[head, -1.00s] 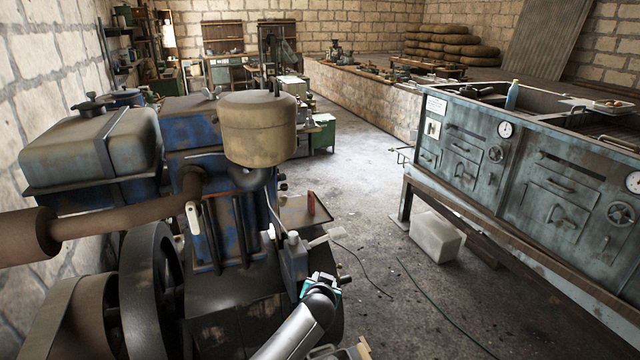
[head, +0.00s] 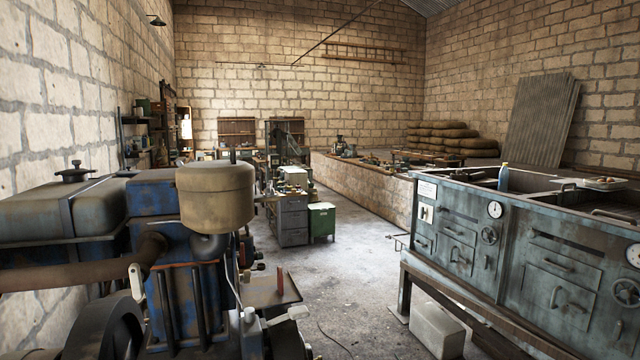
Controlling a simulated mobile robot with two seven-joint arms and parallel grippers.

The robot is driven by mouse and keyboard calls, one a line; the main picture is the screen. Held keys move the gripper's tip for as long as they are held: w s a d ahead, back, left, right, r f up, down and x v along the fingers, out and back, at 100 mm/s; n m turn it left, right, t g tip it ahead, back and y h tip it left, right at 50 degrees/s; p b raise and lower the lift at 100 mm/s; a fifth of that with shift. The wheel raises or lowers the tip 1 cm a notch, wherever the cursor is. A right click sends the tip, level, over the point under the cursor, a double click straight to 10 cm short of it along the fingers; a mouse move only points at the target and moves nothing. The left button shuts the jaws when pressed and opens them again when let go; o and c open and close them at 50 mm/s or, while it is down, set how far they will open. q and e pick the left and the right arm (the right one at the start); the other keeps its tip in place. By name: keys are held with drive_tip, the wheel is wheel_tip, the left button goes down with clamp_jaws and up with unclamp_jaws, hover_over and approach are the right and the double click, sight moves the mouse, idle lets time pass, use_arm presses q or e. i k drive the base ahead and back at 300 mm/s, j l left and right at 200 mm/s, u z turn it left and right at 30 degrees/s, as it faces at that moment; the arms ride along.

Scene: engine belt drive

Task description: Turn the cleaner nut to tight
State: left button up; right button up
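The beige, drum-shaped air cleaner (head: 216,198) sits on top of the blue engine (head: 185,300) at the left of the head view. A small dark upright piece (head: 233,155) shows at the top of the cleaner. I cannot tell whether it is the cleaner nut or something behind it, nor how tight the nut is. Neither of my grippers is in view now.
A grey tank (head: 60,215) with a dark cap and a brown pipe (head: 70,277) flank the engine. A long blue-grey stove-like unit (head: 540,250) stands at the right, with a pale block (head: 437,330) beneath. Clear floor (head: 345,280) lies between.

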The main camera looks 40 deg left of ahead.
sight(269, 191)
drive_tip(key=i+l+z, duration=0.4)
drive_tip(key=i+l, duration=0.7)
drive_tip(key=i+j+u, duration=0.15)
drive_tip(key=i+u, duration=1)
drive_tip(key=i+l+u, duration=0.35)
drive_tip(key=i+j+u, duration=0.1)
drive_tip(key=i+u, duration=0.25)
drive_tip(key=i, duration=0.4)
drive_tip(key=i+l+u, duration=0.1)
drive_tip(key=i+u, duration=0.25)
drive_tip(key=i, duration=0.4)
drive_tip(key=i+u, duration=0.4)
drive_tip(key=i+l+u, duration=0.1)
drive_tip(key=u, duration=0.3)
drive_tip(key=i+l+u, duration=0.25)
drive_tip(key=u, duration=0.15)
drive_tip(key=i+l+u, duration=0.4)
drive_tip(key=k+j, duration=0.1)
